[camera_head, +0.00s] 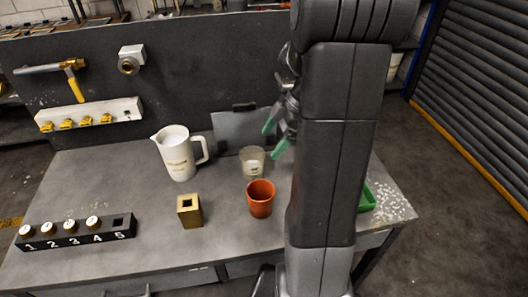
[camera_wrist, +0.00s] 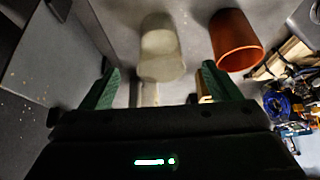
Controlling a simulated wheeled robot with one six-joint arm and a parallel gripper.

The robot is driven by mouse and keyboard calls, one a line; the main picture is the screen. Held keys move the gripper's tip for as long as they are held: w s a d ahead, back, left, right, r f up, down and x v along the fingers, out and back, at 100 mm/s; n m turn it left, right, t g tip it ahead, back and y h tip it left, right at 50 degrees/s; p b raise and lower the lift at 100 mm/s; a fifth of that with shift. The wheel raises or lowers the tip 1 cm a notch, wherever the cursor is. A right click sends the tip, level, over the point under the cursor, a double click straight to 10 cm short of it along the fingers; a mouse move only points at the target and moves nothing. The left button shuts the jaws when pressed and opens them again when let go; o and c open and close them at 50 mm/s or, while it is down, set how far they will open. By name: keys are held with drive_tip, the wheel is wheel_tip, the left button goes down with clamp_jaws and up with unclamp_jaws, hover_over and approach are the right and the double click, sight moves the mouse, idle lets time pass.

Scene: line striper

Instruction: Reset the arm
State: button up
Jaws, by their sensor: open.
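My arm rises in front of the bench in the head view and hides part of its right side. My gripper (camera_head: 276,134) has green fingertips and shows left of the arm, above the bench near the clear cup (camera_head: 252,161). In the wrist view, the fingers of my gripper (camera_wrist: 160,82) are spread apart with nothing held between them. The clear cup (camera_wrist: 161,48) shows beyond the gap, and the orange cup (camera_wrist: 235,40) is beyond the right finger.
A white pitcher (camera_head: 177,155), a brass block (camera_head: 189,211) and the orange cup (camera_head: 261,199) stand on the grey bench (camera_head: 110,180). A black numbered rack (camera_head: 75,235) is at the left front; slot 5 is empty. A green tray (camera_head: 367,197) is partly hidden behind my arm.

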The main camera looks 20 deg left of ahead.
sight(255, 156)
drive_tip(key=shift+v, duration=0.85)
drive_tip(key=shift+f, duration=0.1)
drive_tip(key=x, duration=1.2)
drive_tip(key=shift+a+p, duration=0.1)
drive_tip(key=shift+p, duration=0.3)
drive_tip(key=shift+r, duration=1.65)
